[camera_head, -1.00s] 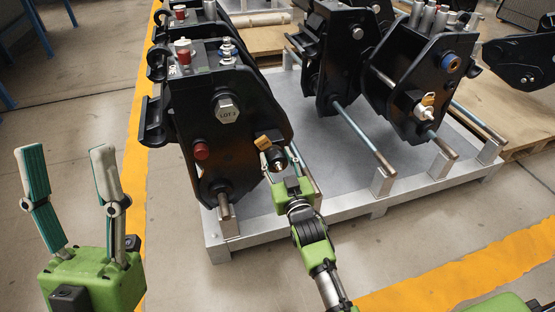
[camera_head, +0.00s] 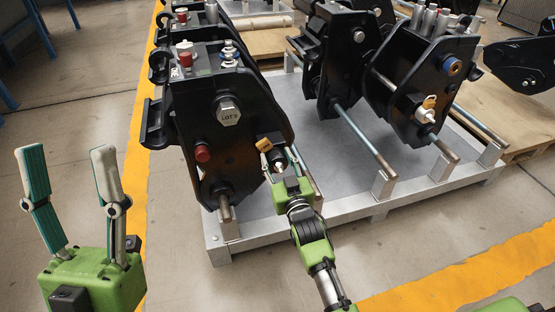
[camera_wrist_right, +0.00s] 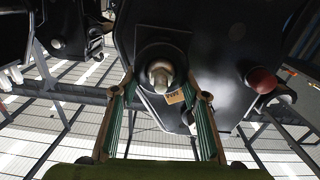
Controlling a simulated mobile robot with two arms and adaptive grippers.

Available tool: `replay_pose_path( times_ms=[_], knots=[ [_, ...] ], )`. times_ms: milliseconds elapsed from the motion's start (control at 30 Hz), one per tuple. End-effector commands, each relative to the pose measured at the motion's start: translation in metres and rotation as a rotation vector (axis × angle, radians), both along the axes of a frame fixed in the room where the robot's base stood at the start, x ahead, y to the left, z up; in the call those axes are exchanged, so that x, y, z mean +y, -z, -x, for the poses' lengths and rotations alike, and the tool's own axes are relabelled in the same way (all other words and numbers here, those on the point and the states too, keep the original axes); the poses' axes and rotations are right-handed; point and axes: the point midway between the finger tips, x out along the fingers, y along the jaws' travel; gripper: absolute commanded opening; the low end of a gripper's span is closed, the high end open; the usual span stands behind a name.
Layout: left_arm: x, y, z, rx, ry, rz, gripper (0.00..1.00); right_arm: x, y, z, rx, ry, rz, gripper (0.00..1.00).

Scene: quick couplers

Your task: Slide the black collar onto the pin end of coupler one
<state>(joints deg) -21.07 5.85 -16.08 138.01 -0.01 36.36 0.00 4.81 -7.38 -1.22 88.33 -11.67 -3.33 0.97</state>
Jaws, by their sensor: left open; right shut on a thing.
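Coupler one, which I take to be the near black coupler (camera_head: 202,128), stands upright at centre left in the head view. A bare metal pin end (camera_wrist_right: 160,75) points toward my right wrist camera. The black collar (camera_wrist_right: 147,57) appears as a dark ring around that pin, close to the coupler's face; how far on it sits I cannot tell. My right gripper (camera_head: 278,160) is shut on the collar, a finger on each side, as the right wrist view also shows (camera_wrist_right: 161,82). My left gripper (camera_head: 70,165) is open and empty at the far left, fingers up, away from the coupler.
An orange tag (camera_head: 263,144) hangs beside the collar. A red cap (camera_head: 202,153) sits on the coupler's face. A metal pallet frame (camera_head: 345,210) carries the couplers. Another black coupler (camera_head: 405,85) stands at the right. The floor around my left gripper is clear.

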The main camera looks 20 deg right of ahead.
Motion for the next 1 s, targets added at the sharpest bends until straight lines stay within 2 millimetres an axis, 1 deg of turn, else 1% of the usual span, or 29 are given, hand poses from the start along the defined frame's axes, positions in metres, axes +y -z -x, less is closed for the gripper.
replay_pose_path(
  times_ms=[33, 167, 200, 267, 567, 667, 767, 833, 1000],
  knots=[
    [0.000, 0.000, 0.000, 0.000, 0.000, 0.000, 0.51, 0.000, -0.003, -0.002, -0.005, 0.001, 0.000, 0.23],
    [0.000, 0.000, 0.000, 0.000, 0.000, 0.000, 0.51, 0.000, -0.003, -0.002, -0.005, 0.001, 0.000, 0.23],
    [0.000, 0.000, 0.000, 0.000, 0.000, 0.000, 0.51, 0.000, -0.004, -0.002, -0.006, 0.001, 0.000, 0.47],
    [0.000, 0.000, 0.000, 0.001, 0.000, 0.000, 0.51, 0.000, -0.004, -0.002, -0.006, 0.001, 0.000, 0.61],
    [0.000, 0.003, -0.001, 0.012, 0.000, 0.000, 0.51, 0.000, -0.001, -0.001, 0.000, 0.001, 0.000, 0.61],
    [0.000, 0.004, -0.001, 0.014, 0.001, 0.001, 0.51, 0.000, 0.000, 0.002, 0.001, 0.000, 0.000, 0.61],
    [0.000, 0.003, -0.001, 0.012, 0.001, 0.001, 0.51, -0.001, 0.000, 0.011, 0.001, 0.001, 0.000, 0.61],
    [0.000, 0.003, -0.001, 0.011, 0.000, 0.000, 0.51, -0.001, 0.000, 0.023, 0.001, 0.001, 0.000, 0.61],
    [0.000, 0.003, 0.000, 0.008, 0.001, 0.000, 0.51, -0.001, 0.000, 0.058, 0.001, 0.001, 0.000, 0.61]
  ],
)
